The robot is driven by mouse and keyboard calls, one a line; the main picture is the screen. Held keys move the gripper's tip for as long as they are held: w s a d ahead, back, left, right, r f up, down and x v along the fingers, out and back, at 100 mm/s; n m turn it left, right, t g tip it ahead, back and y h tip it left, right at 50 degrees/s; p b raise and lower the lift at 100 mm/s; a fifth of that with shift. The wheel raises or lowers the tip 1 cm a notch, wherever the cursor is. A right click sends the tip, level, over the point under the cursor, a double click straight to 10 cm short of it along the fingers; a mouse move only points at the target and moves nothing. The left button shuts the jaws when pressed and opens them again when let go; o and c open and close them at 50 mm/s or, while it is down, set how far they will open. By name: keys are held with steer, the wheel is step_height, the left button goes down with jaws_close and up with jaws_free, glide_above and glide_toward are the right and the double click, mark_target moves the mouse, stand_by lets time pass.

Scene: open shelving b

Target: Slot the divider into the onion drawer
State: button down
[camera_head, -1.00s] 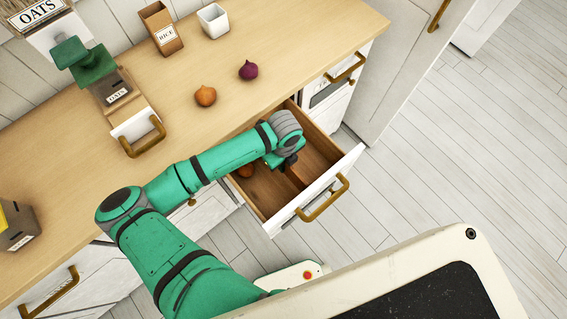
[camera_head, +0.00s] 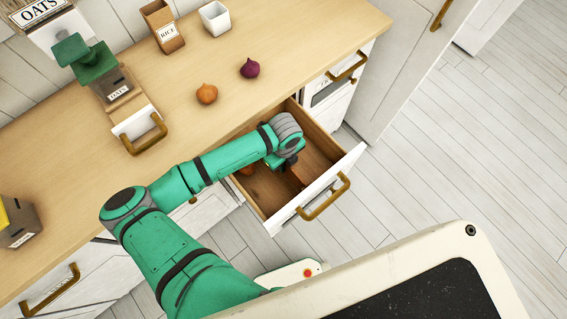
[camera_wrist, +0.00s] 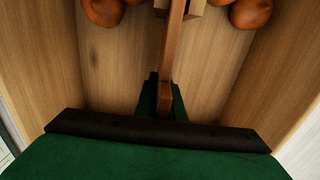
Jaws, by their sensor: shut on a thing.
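The open drawer (camera_head: 267,231) has a white front and a wooden inside. The divider (camera_wrist: 170,45) is a thin reddish-brown board, seen nearly edge-on in the wrist view. It also shows inside the drawer in the head view (camera_head: 296,175). My gripper (camera_wrist: 162,98) is shut on the divider's near end, low in the drawer. The divider's far end lies between pale wooden blocks (camera_wrist: 194,8). I cannot tell how deep it sits there. Brown onions lie on both sides of it, left (camera_wrist: 103,10) and right (camera_wrist: 250,12). My wrist hides part of the drawer in the head view.
An orange onion (camera_head: 207,93) and a purple onion (camera_head: 250,68) lie on the counter (camera_head: 300,45). A rice box (camera_head: 164,27), a white cup (camera_head: 214,18) and a green-topped oats dispenser (camera_head: 95,65) stand behind. The drawer's side walls are close to my gripper.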

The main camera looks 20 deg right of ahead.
steer(key=shift+s+d+f, duration=0.1)
steer(key=shift+d+f, duration=0.05)
steer(key=shift+f, duration=0.15)
steer(key=shift+f, duration=0.4)
steer(key=c, duration=1.8)
jaws_free()
steer(key=shift+r, duration=0.35)
step_height(320, 180, up, 10)
steer(key=shift+f, duration=0.15)
